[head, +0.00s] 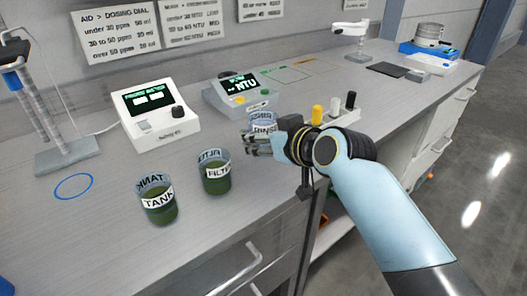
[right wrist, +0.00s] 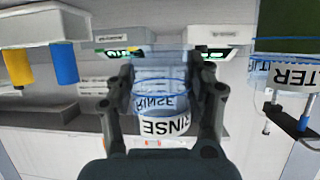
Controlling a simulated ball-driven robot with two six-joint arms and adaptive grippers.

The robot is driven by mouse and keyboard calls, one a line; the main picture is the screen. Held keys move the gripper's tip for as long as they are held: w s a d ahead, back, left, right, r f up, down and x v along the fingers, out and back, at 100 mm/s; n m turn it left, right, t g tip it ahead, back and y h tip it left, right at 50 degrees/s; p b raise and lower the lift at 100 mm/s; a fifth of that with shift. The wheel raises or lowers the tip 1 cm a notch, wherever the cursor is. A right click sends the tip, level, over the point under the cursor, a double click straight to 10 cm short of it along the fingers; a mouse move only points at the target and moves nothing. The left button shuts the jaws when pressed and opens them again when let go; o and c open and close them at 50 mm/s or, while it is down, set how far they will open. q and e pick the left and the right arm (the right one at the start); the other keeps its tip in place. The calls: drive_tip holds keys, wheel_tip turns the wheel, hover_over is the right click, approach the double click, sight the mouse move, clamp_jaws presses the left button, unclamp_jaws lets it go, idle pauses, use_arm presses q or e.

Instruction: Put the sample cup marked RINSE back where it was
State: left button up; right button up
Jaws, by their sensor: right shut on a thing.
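The sample cup marked RINSE (head: 263,122) is clear with a white label and looks empty of green liquid. In the head view it is at the middle of the counter, in front of the NTU meter. My right gripper (head: 258,144) is shut on it, with its fingers hiding part of its lower side. In the right wrist view, the RINSE cup (right wrist: 165,126) sits between the two fingers of the right gripper (right wrist: 165,88). I cannot tell whether its base touches the counter. My left gripper is not in view.
The FILTER cup (head: 215,172) and TANK cup (head: 158,199), both with green liquid, stand left of the gripper. A blue ring (head: 73,186) marks clear counter. A white meter (head: 157,113) and the NTU meter (head: 240,93) stand behind. Yellow and black-topped items (head: 333,110) stand right.

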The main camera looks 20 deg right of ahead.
drive_tip(key=shift+f, duration=2)
drive_tip(key=shift+f+b, duration=0.15)
drive_tip(key=shift+b, duration=0.15)
drive_tip(key=o, duration=1.2)
drive_tip(key=shift+s+r, duration=0.2)
drive_tip(key=shift+r, duration=0.05)
drive_tip(key=v, duration=1.1)
drive_tip(key=shift+s+d+p, duration=0.15)
drive_tip(key=shift+s+p, duration=0.15)
drive_tip(key=shift+p, duration=0.05)
